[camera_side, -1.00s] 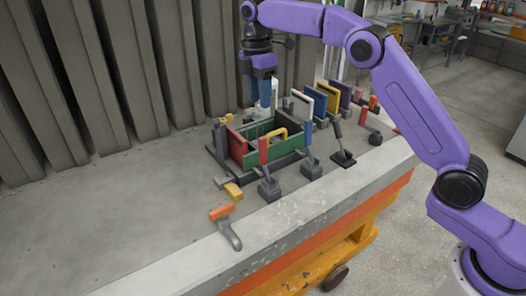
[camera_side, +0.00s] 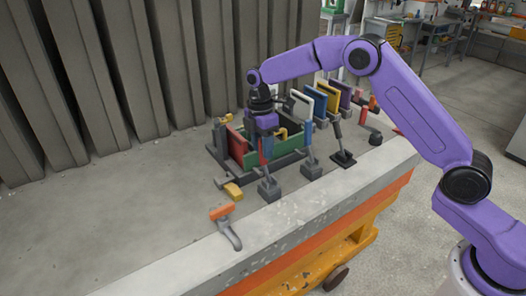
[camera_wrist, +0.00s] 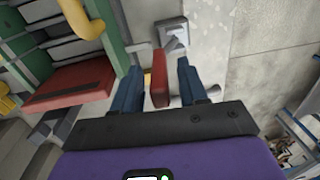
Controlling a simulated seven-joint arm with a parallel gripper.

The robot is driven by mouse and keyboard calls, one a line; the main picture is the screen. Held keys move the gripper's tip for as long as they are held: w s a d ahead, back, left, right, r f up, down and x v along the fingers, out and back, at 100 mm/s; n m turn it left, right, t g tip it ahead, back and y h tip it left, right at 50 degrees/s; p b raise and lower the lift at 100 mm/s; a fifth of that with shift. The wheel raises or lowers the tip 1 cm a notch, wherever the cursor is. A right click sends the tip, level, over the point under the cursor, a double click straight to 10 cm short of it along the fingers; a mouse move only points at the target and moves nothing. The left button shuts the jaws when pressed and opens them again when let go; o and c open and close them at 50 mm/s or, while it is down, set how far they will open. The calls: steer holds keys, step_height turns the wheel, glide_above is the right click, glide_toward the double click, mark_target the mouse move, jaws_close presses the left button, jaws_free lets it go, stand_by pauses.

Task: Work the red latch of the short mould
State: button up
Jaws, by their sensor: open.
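The red latch (camera_wrist: 159,80) stands upright as a slim red handle above a grey foot (camera_wrist: 173,40) on the bench. In the side view its red handle (camera_side: 264,157) is partly hidden behind my gripper, with the dark foot (camera_side: 269,188) below. My gripper (camera_wrist: 157,68) is open, with one blue finger on each side of the red handle; I cannot tell if either touches it. The mould has green walls (camera_side: 277,160) and a red end panel (camera_side: 236,141); its red panel (camera_wrist: 72,84) also shows at left in the wrist view.
A yellow handle (camera_wrist: 80,18) arches over the mould. Blue-handled (camera_side: 308,133) and other clamps line the bench's front edge, with upright coloured panels (camera_side: 327,100) behind. A yellow block (camera_side: 233,192) and an orange-handled tool (camera_side: 223,213) lie at front left. The bench's left is clear.

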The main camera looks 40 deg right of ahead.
steer(key=shift+s+f, duration=0.1)
steer(key=shift+f, duration=0.85)
jaws_close()
steer(key=shift+s+r+t, duration=0.25)
steer(key=shift+s+t, duration=0.75)
steer(key=shift+t, duration=0.2)
steer(key=shift+s+t, duration=1)
steer(key=shift+t, duration=0.2)
